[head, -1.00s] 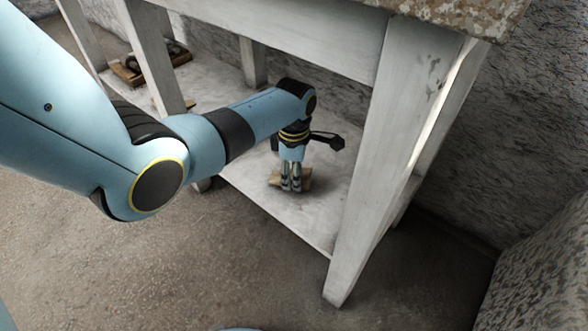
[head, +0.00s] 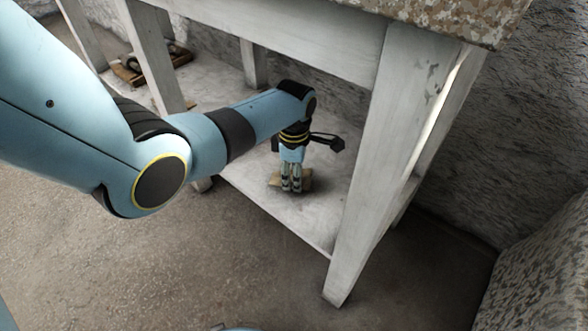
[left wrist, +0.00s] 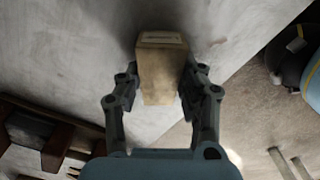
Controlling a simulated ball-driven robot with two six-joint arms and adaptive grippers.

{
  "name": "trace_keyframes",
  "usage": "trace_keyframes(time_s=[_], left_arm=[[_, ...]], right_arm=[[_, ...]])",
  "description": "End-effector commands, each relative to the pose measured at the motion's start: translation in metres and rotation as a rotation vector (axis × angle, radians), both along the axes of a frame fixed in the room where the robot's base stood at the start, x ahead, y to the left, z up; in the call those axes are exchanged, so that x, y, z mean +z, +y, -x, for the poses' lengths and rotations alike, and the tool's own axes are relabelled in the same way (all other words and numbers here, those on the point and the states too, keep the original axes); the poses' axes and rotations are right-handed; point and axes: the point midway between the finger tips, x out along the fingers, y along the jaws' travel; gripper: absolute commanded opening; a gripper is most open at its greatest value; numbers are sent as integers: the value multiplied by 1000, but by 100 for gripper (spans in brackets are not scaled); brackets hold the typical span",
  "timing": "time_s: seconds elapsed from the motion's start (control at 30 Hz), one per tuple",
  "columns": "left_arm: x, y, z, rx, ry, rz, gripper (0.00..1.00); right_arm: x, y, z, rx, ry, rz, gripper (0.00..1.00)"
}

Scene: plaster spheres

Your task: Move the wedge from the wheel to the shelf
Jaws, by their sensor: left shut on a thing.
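The wedge is a tan wooden block. In the head view the wedge (head: 306,181) is low over the shelf, partly hidden by my gripper; in the left wrist view the wedge (left wrist: 160,68) sits between the fingers. My left gripper (head: 291,188) points down and is shut on the wedge; its fingers flank it in the left wrist view (left wrist: 160,88). The shelf (head: 318,218) is the pale lower board of a whitewashed table. The wedge is at or just above the board; I cannot tell if it touches. I do not make out the wheel. My right gripper is out of view.
The table's front leg (head: 375,170) stands right of my gripper, and the tabletop (head: 450,15) overhangs the shelf. A brown wooden object with dark parts (head: 135,70) lies on the shelf's far left. The shelf around my gripper is mostly bare.

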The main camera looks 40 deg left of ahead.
Motion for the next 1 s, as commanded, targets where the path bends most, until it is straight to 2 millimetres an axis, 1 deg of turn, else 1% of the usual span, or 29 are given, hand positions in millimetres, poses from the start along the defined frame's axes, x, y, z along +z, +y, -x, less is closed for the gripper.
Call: trace_keyframes(time_s=[0.3, 0.6, 1.0], left_arm=[[0, 0, 0, 0, 0, 0, 6], [1, 0, -1, 0, -1, 0, 6], [0, 0, 0, 0, 0, 1, 6]], right_arm=[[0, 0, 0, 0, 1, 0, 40], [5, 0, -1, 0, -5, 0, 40], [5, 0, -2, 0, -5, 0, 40]])
